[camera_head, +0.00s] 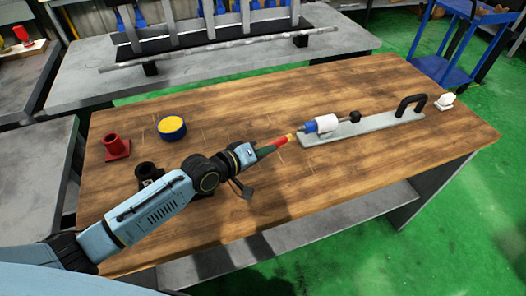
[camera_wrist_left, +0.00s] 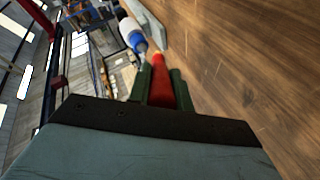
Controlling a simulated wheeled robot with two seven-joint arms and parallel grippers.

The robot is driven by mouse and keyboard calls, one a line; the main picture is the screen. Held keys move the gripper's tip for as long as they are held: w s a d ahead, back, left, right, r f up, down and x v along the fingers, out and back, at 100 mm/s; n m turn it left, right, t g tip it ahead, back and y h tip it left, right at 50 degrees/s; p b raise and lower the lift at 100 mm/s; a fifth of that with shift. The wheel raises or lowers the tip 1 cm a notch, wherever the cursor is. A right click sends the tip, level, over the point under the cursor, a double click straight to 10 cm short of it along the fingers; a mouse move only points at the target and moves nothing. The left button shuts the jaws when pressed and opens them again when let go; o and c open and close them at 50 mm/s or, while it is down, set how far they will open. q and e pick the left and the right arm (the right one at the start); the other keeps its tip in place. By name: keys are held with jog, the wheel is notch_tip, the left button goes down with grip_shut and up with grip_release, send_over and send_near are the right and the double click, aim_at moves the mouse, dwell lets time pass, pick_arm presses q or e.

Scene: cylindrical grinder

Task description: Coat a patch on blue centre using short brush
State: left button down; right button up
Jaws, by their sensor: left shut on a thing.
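My left gripper (camera_head: 268,150) is shut on the short brush (camera_head: 282,141), which has a red handle and a yellowish tip. In the left wrist view, the gripper's green fingers (camera_wrist_left: 163,88) sit on both sides of the red brush handle (camera_wrist_left: 158,70). The brush points at the blue centre (camera_head: 309,127), at the left end of the fixture. The tip is very close to the blue centre; I cannot tell whether they touch. The blue centre also shows in the left wrist view (camera_wrist_left: 137,43), beside a white cylinder (camera_head: 327,123). My right gripper is not in view.
The grey fixture plate (camera_head: 375,130) carries a black handle (camera_head: 410,103). A blue pot with yellow contents (camera_head: 172,128), a red holder (camera_head: 116,147) and a black holder (camera_head: 147,171) stand on the left of the wooden table (camera_head: 250,100). A small white object (camera_head: 445,101) lies at right.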

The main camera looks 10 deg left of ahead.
pick_arm(q)
jog(key=shift+w+d, duration=0.5)
jog(key=shift+d, duration=0.3)
jog(key=shift+w+d, duration=0.5)
jog(key=shift+d, duration=0.3)
jog(key=shift+r, duration=0.1)
notch_tip(320, 180, up, 4)
jog(key=p, duration=0.5)
jog(key=shift+a, duration=0.1)
jog(key=shift+f+b, duration=1.65)
jog(key=shift+f, duration=0.45)
